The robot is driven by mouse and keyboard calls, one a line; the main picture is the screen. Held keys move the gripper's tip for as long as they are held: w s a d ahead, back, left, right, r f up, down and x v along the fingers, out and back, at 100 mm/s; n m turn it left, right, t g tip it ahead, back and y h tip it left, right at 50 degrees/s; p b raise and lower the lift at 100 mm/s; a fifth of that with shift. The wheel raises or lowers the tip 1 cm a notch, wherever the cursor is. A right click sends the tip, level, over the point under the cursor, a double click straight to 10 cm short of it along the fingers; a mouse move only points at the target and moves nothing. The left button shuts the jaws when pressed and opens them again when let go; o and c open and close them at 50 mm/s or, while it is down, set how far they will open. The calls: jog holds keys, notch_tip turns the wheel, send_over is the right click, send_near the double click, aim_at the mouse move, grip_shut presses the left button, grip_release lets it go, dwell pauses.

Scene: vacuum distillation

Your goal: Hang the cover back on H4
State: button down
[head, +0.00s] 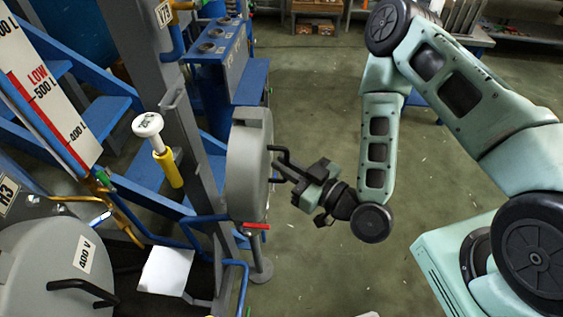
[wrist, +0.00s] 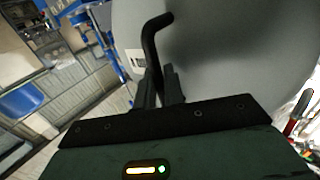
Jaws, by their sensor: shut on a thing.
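The cover (head: 247,165) is a round grey disc, upright and seen nearly edge-on, beside the grey steel post in the head view. It also fills much of the wrist view (wrist: 225,50), with a small white label near its left edge. My gripper (head: 288,168) is to its right, shut on the cover's black bent handle (head: 281,152). In the wrist view the handle (wrist: 152,45) rises from between the two fingers (wrist: 160,88). No H4 label is readable, and I cannot tell whether the cover touches a support behind it.
A second grey cover marked 400 V (head: 60,260) is at the lower left, near the H3 label (head: 8,196). A blue block with round holes (head: 216,45) stands above the held cover. A red lever (head: 256,226) is just below it. Open green floor (head: 310,90) lies right.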

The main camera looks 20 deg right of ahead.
jog(key=s+d+p, duration=0.2)
jog(key=d, duration=0.5)
jog(key=s+d+p, duration=0.2)
jog(key=s+d, duration=0.1)
jog(key=d, duration=0.4)
dwell(0.8)
